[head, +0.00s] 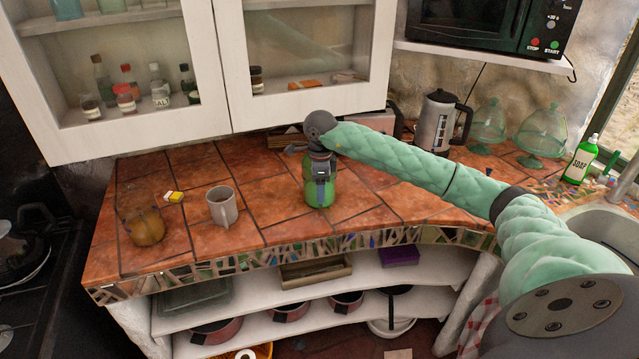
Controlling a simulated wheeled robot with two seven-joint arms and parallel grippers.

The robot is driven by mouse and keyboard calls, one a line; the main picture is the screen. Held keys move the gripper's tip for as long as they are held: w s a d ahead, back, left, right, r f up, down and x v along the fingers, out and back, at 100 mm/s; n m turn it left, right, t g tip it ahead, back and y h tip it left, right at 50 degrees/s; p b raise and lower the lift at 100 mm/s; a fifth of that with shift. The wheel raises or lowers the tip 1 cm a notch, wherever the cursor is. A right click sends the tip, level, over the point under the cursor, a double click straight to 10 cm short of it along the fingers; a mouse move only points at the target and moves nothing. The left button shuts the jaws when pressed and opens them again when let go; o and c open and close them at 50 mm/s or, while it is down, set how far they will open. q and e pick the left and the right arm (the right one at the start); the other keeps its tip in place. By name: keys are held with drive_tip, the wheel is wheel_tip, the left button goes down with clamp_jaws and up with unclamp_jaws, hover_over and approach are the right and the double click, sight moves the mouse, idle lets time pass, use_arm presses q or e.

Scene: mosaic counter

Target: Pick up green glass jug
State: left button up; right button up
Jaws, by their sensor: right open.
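The green glass jug (319,193) stands upright on the tiled counter, near its front edge. My right arm reaches in from the right, and my right gripper (321,178) points down over the jug. The gripper is open, its fingers at the jug's upper part. It hides the jug's top, and I cannot tell whether the fingers touch the glass. My left gripper is not in view.
A steel kettle (437,122), glass domes (540,131) and a soap bottle (580,160) are at right. The wall cabinet (308,60) overhangs the back.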

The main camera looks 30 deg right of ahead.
drive_tip(key=shift+f, duration=0.15)
drive_tip(key=shift+c, duration=0.4)
clamp_jaws()
